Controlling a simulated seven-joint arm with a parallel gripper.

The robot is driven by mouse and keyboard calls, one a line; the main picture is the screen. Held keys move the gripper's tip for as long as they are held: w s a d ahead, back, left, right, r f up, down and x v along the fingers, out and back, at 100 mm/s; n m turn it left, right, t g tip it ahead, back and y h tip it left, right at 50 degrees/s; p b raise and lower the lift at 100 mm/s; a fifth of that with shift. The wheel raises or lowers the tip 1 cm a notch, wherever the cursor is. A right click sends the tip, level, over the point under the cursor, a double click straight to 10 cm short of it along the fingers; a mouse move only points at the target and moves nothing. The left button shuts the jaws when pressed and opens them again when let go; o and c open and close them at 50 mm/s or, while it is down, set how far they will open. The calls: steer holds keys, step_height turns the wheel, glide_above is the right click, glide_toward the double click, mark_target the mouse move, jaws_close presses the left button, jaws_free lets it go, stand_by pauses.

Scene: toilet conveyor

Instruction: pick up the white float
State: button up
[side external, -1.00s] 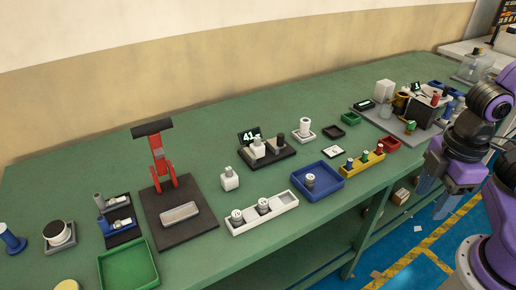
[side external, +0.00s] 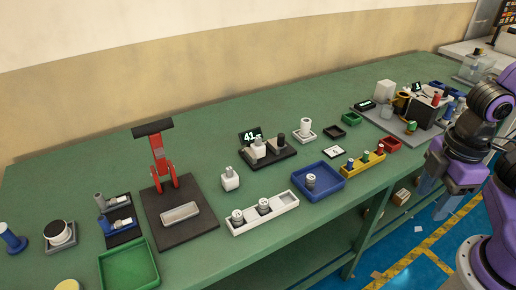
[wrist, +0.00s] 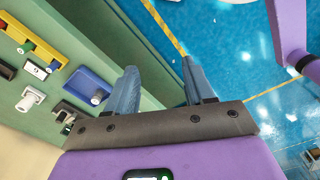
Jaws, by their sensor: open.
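Several small white pieces stand on the green bench, and I cannot tell for certain which is the float. One is a white cylinder (side external: 305,125) upright on a small pale tray. Another is a white block with a narrower top (side external: 230,179), standing alone left of the middle. A third white piece (side external: 258,146) stands on the black base by a lit display. My gripper (side external: 428,190) hangs off the bench's right front edge, away from all of these. In the wrist view my gripper (wrist: 158,75) is open, with nothing between its blue fingers.
A blue tray (side external: 333,189) holds a grey-white cylinder. A long white tray (side external: 285,204) holds two more. A yellow rack (side external: 349,171) with coloured pegs stands nearer my arm. A red press (side external: 160,165) stands at left. Machinery (side external: 425,110) crowds the bench's right end.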

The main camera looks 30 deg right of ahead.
stand_by(0.4)
steer(key=w+a+f+n+t+h, duration=0.15)
steer(key=w+a+n+h, duration=0.35)
steer(key=w, duration=0.6)
steer(key=w+a+f+n+t+h, duration=0.1)
steer(key=w+a+n+t, duration=0.15)
steer(key=w+a, duration=0.65)
steer(key=n+t+h, duration=0.4)
steer(key=n+t, duration=0.1)
steer(key=n, duration=0.2)
glide_toward(257, 140)
steer(key=x, duration=0.7)
steer(key=shift+w+f, duration=0.35)
steer(key=shift+d+r+x, duration=0.1)
steer(key=shift+x, duration=1.2)
steer(key=shift+d+r+x, duration=0.1)
steer(key=shift+d+x, duration=0.05)
steer(key=shift+x, duration=1.2)
steer(key=shift+s, duration=0.15)
jaws_close()
